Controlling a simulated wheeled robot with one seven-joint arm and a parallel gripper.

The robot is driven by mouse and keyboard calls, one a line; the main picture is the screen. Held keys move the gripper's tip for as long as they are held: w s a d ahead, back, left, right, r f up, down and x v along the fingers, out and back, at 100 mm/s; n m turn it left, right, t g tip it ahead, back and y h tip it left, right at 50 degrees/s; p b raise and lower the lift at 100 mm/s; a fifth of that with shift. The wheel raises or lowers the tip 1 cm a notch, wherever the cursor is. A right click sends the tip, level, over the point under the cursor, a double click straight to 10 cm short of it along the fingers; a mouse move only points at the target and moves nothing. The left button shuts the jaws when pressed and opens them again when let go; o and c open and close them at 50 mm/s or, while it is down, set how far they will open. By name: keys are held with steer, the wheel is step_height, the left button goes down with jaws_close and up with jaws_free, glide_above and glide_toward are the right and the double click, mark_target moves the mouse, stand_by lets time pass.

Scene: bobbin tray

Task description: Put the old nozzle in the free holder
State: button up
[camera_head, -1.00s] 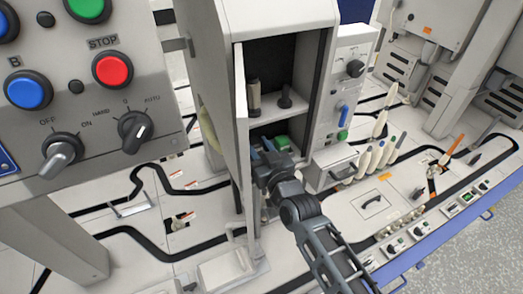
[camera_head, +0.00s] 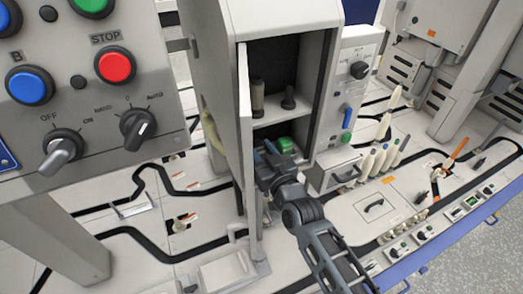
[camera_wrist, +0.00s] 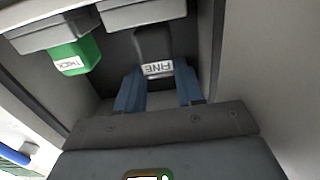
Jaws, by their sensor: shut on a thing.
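My gripper (camera_head: 268,156) reaches into the lower compartment of an open grey cabinet (camera_head: 234,40). In the wrist view its two blue fingers (camera_wrist: 158,84) are shut on a dark nozzle (camera_wrist: 153,44) labelled FINE, with the label upside down. The nozzle's upper end is at a light grey holder (camera_wrist: 140,10); whether it is seated there I cannot tell. To its left a green nozzle (camera_wrist: 78,58) labelled THICK hangs from another grey holder (camera_wrist: 52,30). In the head view the green nozzle (camera_head: 286,144) shows just beyond the gripper, and the dark nozzle is hidden.
The cabinet door (camera_head: 246,140) stands open just left of my gripper. A wall (camera_wrist: 260,70) is close on the right in the wrist view.

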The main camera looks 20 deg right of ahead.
steer(key=shift+f, duration=0.2)
steer(key=shift+f+b, duration=0.35)
steer(key=shift+b, duration=0.2)
steer(key=shift+f+b, duration=0.4)
steer(key=shift+f, duration=0.05)
steer(key=o, duration=1.1)
steer(key=shift+s, duration=0.1)
steer(key=shift+s+f, duration=0.1)
steer(key=shift+s, duration=0.25)
steer(key=shift+s+b, duration=0.65)
steer(key=shift+s, duration=2.9)
